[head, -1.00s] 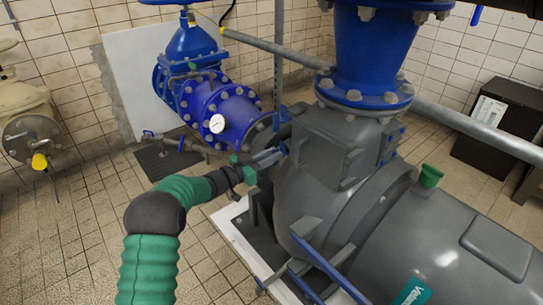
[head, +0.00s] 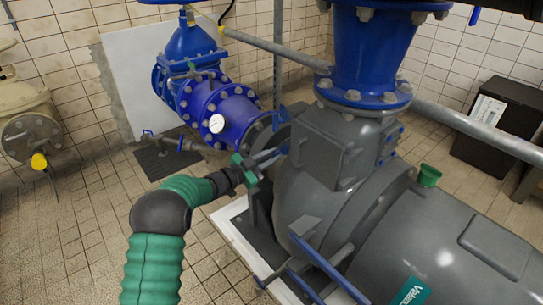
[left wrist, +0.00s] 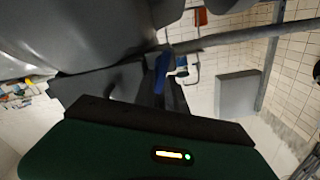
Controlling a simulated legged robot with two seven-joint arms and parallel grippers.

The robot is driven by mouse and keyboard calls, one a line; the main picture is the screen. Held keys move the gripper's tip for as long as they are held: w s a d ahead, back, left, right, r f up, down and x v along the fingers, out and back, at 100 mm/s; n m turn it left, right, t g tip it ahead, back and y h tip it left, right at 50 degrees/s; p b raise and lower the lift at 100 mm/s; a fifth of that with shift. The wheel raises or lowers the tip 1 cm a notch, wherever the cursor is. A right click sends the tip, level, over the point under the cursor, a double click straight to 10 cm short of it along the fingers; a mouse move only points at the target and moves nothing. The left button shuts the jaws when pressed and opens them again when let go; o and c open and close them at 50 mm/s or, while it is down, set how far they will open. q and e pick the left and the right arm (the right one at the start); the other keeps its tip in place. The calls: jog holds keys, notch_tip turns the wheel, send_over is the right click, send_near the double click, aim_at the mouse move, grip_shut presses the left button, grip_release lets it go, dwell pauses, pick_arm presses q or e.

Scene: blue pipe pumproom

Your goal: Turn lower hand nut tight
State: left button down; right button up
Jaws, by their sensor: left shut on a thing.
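My left gripper (head: 270,157) reaches in from the left along my green arm to the side of the grey pump housing, below the blue flange. Its jaws are closed on a small blue part, which I take to be the lower hand nut; in the head view the jaws and wrist mostly hide it. In the left wrist view a blue piece, likely the lower hand nut (left wrist: 162,72), shows between the dark fingers, close to the grey housing. How tight the nut sits cannot be told. My right gripper is not in view.
The large grey pump (head: 430,245) fills the right side, with a blue pipe (head: 370,50) above. Blue bars (head: 325,265) stick out low in front. Tiled floor at left is free.

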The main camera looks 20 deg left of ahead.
pick_arm(q)
jog(key=shift+s+d+f+m+b, duration=0.25)
jog(key=shift+m+b, duration=0.6)
jog(key=shift+m, duration=1.25)
jog(key=shift+w+d+f+m+b, duration=0.1)
jog(key=shift+f+m+b, duration=0.5)
jog(key=shift+m, duration=1.5)
jog(key=shift+s+d+f+m+b, duration=0.15)
jog(key=shift+m+b, duration=0.9)
jog(key=shift+m, duration=1.05)
jog(key=c, duration=1.5)
grip_release()
jog(key=shift+r, duration=0.2)
jog(key=shift+a, duration=0.15)
jog(key=p+v, duration=0.6)
jog(key=v, duration=1)
jog(key=shift+s+a, duration=0.15)
jog(key=shift+s, duration=0.2)
